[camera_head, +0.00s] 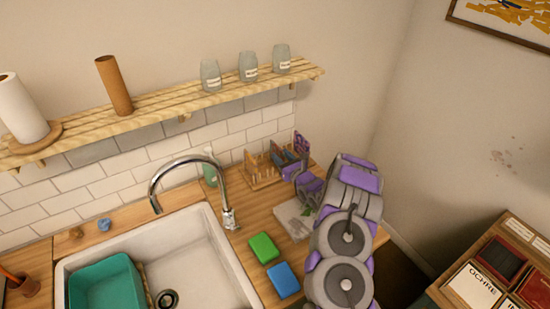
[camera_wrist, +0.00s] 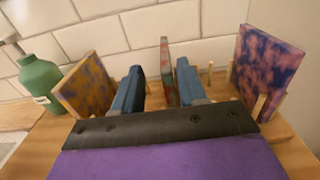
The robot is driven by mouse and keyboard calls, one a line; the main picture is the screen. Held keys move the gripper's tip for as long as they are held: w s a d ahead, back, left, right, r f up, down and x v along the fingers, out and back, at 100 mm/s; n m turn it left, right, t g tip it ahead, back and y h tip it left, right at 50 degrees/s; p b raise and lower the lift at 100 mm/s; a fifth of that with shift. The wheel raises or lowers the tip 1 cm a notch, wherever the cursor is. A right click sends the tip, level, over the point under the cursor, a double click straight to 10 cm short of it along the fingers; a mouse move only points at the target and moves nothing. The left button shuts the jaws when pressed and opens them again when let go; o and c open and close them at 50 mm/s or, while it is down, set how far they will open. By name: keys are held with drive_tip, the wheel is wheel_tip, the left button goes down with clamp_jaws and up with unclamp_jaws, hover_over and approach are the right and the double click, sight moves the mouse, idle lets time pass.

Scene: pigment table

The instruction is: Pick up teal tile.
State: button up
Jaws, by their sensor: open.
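My gripper (camera_wrist: 159,68) is open at the wooden rack, its two dark blue fingers pointing at the wall. A thin tile (camera_wrist: 165,70) stands edge-on between the fingers, with grey-green and reddish patches; it looks closer to the right finger, and I cannot tell whether it touches. Its face is hidden, so I cannot confirm that it is the teal tile. A yellow and purple tile (camera_wrist: 88,88) stands at left and a purple-pink and blue tile (camera_wrist: 268,62) at right. In the head view my gripper (camera_head: 290,162) reaches into the rack (camera_head: 262,181) from the right.
A green bottle (camera_wrist: 42,84) stands left of the rack. The sink (camera_head: 200,262) with a teal basin (camera_head: 104,285) and the faucet (camera_head: 186,160) lie left. Green (camera_head: 263,248) and blue (camera_head: 284,280) sponges lie on the counter. A shelf (camera_head: 160,106) hangs above.

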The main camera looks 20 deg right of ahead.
sight(276, 149)
drive_tip(key=shift+w+d, duration=0.2)
drive_tip(key=shift+w, duration=0.05)
drive_tip(key=w, duration=0.4)
drive_tip(key=shift+w+a+b, duration=0.15)
drive_tip(key=shift+b, duration=0.2)
drive_tip(key=shift+w+a, duration=0.1)
drive_tip(key=shift+a, duration=0.3)
drive_tip(key=shift+d, duration=0.55)
drive_tip(key=c, duration=0.6)
drive_tip(key=shift+c, duration=0.5)
drive_tip(key=shift+a, duration=0.35)
clamp_jaws()
